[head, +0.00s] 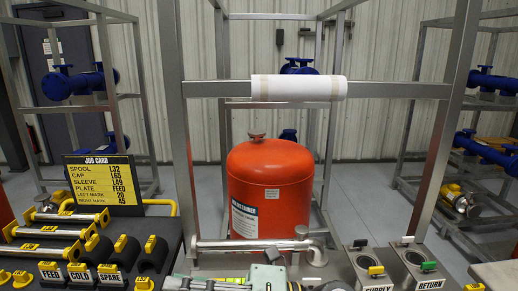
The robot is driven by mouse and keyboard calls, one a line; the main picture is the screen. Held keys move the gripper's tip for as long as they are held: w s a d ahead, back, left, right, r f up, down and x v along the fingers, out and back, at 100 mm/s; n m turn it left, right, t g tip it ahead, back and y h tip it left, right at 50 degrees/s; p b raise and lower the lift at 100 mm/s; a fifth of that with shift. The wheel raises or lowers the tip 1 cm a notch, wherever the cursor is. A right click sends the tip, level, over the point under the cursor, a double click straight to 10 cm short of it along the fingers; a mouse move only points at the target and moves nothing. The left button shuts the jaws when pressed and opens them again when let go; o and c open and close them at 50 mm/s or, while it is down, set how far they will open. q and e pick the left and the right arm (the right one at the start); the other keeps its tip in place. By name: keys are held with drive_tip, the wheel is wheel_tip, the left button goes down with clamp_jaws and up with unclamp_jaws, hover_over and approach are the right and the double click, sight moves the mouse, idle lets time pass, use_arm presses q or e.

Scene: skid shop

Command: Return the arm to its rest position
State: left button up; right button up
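Neither of my grippers shows in the head view, and I see no part of either arm that I can be sure of. The steel skid frame (215,89) stands straight ahead, with a white sleeve (298,88) around its horizontal bar. An orange-red tank (270,187) stands upright behind the bar. A silver pipe (250,244) runs across in front of the tank's base. A grey-green device (267,278) sits at the bottom edge, partly cut off, and I cannot tell what it is.
SUPPLY (372,268) and RETURN (420,265) boxes stand at lower right. Racks with blue pipes (490,82) stand behind.

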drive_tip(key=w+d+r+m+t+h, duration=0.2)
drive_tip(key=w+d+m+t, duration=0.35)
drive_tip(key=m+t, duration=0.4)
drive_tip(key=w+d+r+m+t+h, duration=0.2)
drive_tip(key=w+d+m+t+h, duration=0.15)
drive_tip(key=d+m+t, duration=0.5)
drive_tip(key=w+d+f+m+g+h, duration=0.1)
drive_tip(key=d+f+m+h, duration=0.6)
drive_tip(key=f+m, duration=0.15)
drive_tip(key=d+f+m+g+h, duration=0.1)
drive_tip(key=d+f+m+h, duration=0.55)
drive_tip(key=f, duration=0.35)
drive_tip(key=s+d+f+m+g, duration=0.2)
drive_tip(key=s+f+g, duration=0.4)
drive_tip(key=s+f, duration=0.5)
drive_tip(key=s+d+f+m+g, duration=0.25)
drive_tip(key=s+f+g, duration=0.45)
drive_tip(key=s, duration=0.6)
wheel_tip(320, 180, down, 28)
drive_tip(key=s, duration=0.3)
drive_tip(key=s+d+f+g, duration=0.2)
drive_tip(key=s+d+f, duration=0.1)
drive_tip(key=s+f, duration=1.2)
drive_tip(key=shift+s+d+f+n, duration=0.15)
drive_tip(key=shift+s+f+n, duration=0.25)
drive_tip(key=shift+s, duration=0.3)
